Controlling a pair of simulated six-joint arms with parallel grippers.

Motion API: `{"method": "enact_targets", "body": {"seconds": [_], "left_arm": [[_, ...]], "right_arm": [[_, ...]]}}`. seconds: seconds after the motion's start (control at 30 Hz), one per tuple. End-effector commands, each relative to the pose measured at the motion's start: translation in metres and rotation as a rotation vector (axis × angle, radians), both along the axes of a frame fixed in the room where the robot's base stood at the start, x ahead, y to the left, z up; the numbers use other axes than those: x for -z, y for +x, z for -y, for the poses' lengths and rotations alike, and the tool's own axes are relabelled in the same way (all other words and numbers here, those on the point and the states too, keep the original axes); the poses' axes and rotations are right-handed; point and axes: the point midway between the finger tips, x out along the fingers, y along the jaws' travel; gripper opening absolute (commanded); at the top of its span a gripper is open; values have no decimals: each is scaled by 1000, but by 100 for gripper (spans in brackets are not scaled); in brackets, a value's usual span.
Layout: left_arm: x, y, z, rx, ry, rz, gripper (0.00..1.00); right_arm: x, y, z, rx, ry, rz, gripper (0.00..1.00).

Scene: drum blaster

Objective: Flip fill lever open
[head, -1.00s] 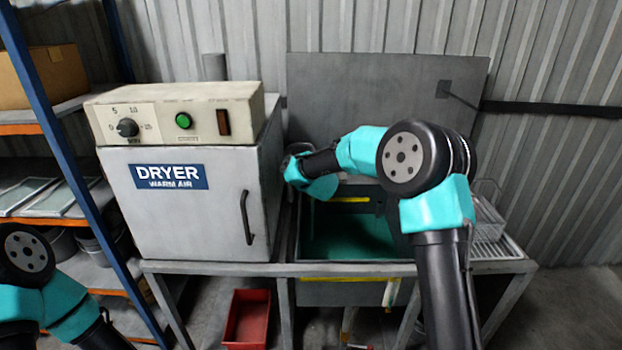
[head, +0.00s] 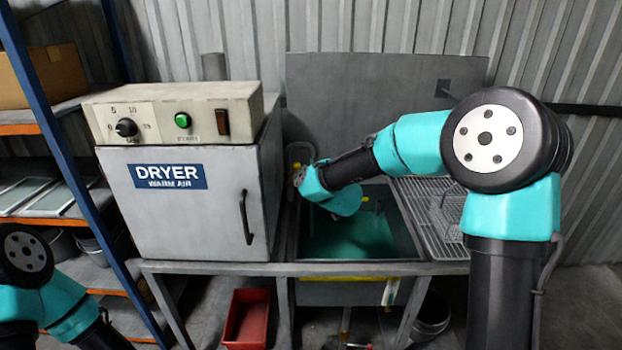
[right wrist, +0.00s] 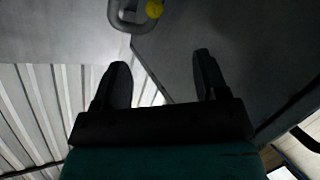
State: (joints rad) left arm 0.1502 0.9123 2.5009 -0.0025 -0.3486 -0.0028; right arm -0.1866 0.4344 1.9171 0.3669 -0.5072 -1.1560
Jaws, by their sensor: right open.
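A grey bent pipe (right wrist: 122,18) with a round yellow knob (right wrist: 154,9) shows at the top edge of the right wrist view; I cannot tell for sure that the knob is the fill lever's end. My right gripper (right wrist: 160,62) is open and empty, with the knob beyond its fingertips and apart from them. In the head view, a pale curved pipe (head: 299,147) stands beside the dryer, partly behind my right wrist, and the right gripper's fingers cannot be made out there. My left gripper is out of view; only part of its arm shows at lower left.
The grey dryer (head: 200,225) stands left of the sink (head: 403,228), which holds green contents. A wire drain rack (head: 415,205) with a wire basket (head: 449,212) is on the right. A red bin (head: 246,318) is on the floor. A shelf rack (head: 68,150) is at left.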

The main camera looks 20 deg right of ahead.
Motion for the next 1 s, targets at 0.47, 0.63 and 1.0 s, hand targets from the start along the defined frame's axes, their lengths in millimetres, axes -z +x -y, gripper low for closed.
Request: {"method": "enact_targets", "body": {"seconds": [0.47,0.63,1.0], "left_arm": [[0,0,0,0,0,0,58],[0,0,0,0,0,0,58],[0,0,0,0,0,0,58]], "right_arm": [[9,6,11,58,135,16,33],[20,13,25,125,336,47,17],[43,24,49,201,837,118,0]]}}
